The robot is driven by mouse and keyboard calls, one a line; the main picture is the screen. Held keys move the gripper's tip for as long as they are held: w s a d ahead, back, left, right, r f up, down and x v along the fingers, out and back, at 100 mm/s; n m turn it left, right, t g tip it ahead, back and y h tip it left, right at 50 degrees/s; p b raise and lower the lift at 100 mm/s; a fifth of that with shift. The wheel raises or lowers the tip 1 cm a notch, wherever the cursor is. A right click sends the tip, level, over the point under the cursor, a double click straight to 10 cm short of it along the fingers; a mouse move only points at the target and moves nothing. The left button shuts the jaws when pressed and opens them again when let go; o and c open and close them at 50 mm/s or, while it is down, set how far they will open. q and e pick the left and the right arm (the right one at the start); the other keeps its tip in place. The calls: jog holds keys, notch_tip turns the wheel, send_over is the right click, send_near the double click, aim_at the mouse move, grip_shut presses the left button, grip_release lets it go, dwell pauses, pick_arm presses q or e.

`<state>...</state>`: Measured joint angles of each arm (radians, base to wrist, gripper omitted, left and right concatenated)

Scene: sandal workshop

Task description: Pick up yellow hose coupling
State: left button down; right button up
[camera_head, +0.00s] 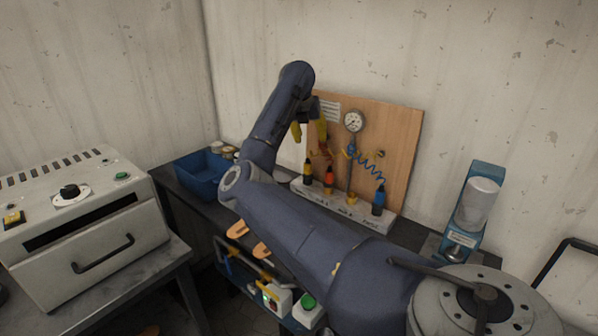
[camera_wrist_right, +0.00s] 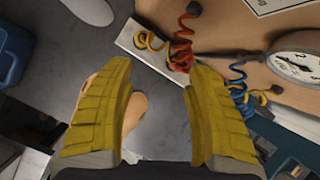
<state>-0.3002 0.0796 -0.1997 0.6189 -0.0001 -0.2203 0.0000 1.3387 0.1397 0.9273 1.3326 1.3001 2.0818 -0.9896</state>
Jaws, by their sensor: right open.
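The yellow hose coupling (camera_head: 308,173), with a dark lower part, stands upright at the left end of a pale base in front of a wooden board. A red coupling (camera_head: 329,180) and a blue coupling (camera_head: 379,201) stand to its right. My right gripper (camera_head: 309,133) is open, with yellow fingers, above the yellow coupling and apart from it. In the right wrist view the open fingers (camera_wrist_right: 158,115) have nothing gripped between them. A yellow coiled hose (camera_wrist_right: 150,41) shows beyond them there; I cannot make out the yellow coupling in that view. My left gripper is not in view.
A pressure gauge (camera_head: 353,121) rises before the wooden board (camera_head: 400,135), with a blue coiled hose (camera_head: 367,163) beside it. A blue bin (camera_head: 199,173) is left of my right arm. A grey oven-like machine (camera_head: 82,220) stands at left, a blue dispenser (camera_head: 478,211) at right.

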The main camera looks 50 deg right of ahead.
aim_at(308, 162)
jog(key=shift+t+y, duration=0.5)
jog(key=shift+y, duration=0.2)
jog(key=x, duration=0.5)
jog(key=w+x, duration=0.1)
jog(key=x, duration=1.1)
jog(key=shift+w+a+r, duration=0.1)
jog(key=shift+w+a, duration=0.05)
jog(key=shift+a, duration=0.2)
grip_shut()
